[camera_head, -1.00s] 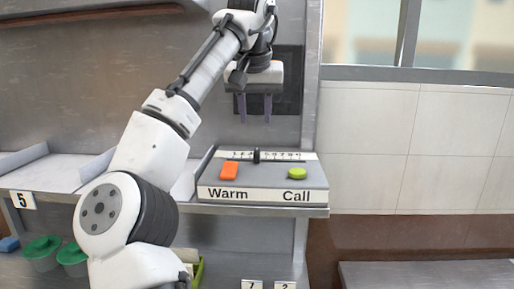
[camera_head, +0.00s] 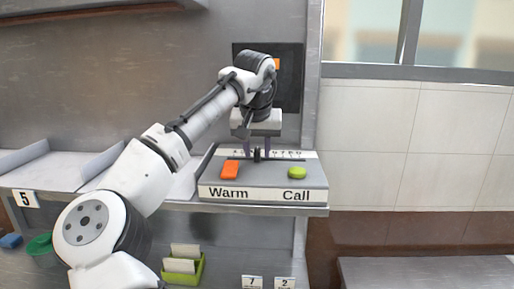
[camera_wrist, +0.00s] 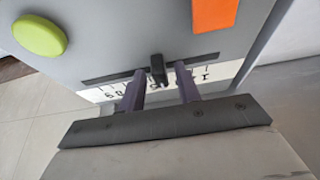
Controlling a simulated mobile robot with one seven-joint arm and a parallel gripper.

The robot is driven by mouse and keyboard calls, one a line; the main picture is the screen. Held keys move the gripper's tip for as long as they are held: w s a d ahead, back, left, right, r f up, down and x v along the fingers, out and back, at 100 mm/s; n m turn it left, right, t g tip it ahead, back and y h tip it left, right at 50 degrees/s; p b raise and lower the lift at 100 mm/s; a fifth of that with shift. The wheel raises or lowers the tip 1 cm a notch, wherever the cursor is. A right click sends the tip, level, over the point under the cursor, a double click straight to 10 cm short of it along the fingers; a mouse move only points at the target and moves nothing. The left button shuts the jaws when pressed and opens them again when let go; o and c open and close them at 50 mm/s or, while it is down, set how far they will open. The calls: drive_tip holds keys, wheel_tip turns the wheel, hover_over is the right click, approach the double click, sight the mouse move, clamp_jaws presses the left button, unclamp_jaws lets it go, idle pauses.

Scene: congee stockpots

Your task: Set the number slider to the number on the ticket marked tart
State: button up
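The number slider is a black knob (camera_head: 257,155) on a scale strip along the back of a grey control box (camera_head: 213,180). The knob also shows in the wrist view (camera_wrist: 158,70), near the middle of its dark slot. My gripper (camera_head: 257,148) is just above the knob, pointing down. In the wrist view its two purple fingers (camera_wrist: 158,88) are apart, one on each side of the knob, with gaps. Two numbered tickets, 7 (camera_head: 252,282) and 2 (camera_head: 285,282), show at the bottom edge. Their small words are unreadable, so I cannot tell which is marked tart.
The box carries an orange Warm button (camera_head: 230,170) and a green Call button (camera_head: 297,172), close in front of the slider. A green holder with pale cards (camera_head: 183,268) stands below. A sign 5 (camera_head: 25,199) marks the left shelf. Tiled wall lies right.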

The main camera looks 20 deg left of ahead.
clamp_jaws()
drive_tip(key=shift+w+d, duration=0.15)
drive_tip(key=shift+d, duration=0.4)
drive_tip(key=shift+w+d, duration=0.15)
drive_tip(key=shift+d, duration=0.4)
drive_tip(key=shift+a, duration=0.1)
drive_tip(key=shift+o, duration=0.7)
unclamp_jaws()
